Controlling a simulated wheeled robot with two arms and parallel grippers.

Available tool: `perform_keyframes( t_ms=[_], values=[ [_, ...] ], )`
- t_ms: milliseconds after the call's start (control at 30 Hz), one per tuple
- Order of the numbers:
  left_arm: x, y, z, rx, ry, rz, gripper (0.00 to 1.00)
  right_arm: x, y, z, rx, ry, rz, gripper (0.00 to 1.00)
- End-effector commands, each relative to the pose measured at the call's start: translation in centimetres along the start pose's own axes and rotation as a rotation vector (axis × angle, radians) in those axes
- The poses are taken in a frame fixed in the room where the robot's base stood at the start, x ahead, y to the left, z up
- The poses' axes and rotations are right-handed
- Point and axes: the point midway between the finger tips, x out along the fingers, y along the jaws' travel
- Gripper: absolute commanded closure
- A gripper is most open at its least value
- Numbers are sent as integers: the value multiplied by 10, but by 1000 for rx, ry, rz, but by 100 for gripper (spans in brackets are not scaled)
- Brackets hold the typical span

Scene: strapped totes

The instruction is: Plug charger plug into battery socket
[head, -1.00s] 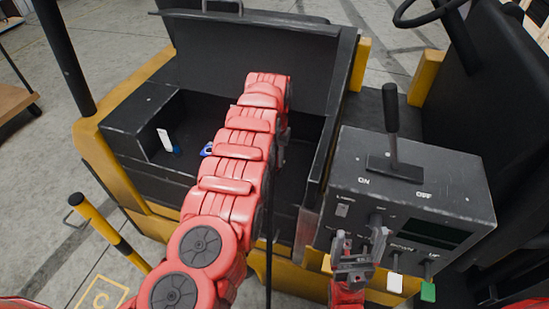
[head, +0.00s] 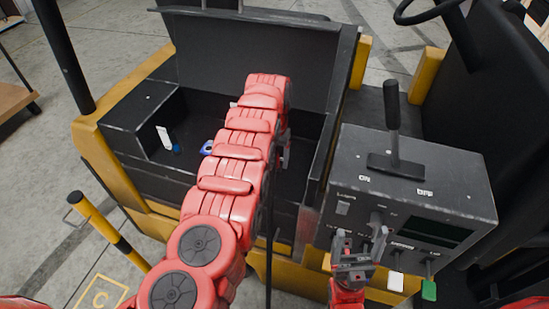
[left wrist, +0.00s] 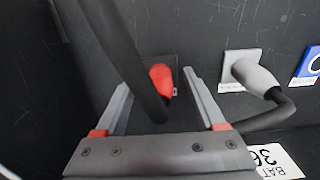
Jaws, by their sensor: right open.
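A red plug-like piece (left wrist: 162,78) shows in the left wrist view, against a dark plate on a black wall. A thick black cable (left wrist: 125,50) passes in front of it; I cannot tell whether the two are joined or whether the red piece is seated. My left gripper (left wrist: 158,82) is open, its fingers apart on either side of the cable and red piece. In the head view my left arm hides most of that gripper inside the black bay. My right gripper (head: 359,240) is open and empty in front of the control box.
A grey plug (left wrist: 250,75) with a black cable sits on a light plate to the right. Beyond it is a blue sign (left wrist: 308,64); a white battery label (left wrist: 272,160) lies below. The control box (head: 410,190) with a lever stands right of the bay.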

Motion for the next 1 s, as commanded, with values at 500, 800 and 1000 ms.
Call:
perform_keyframes(
  t_ms=[500, 800, 1000],
  values=[
    [-22, 1, -1, 1, 4, 1, 29, -10, 0, 2, 0, 0, 0, 17],
    [-91, -2, -2, -1, 9, -1, 29, -35, -2, 6, 0, 0, 0, 17],
    [-119, -3, 0, -3, 1, -3, 29, -31, -2, 5, 0, 0, 0, 17]
  ],
)
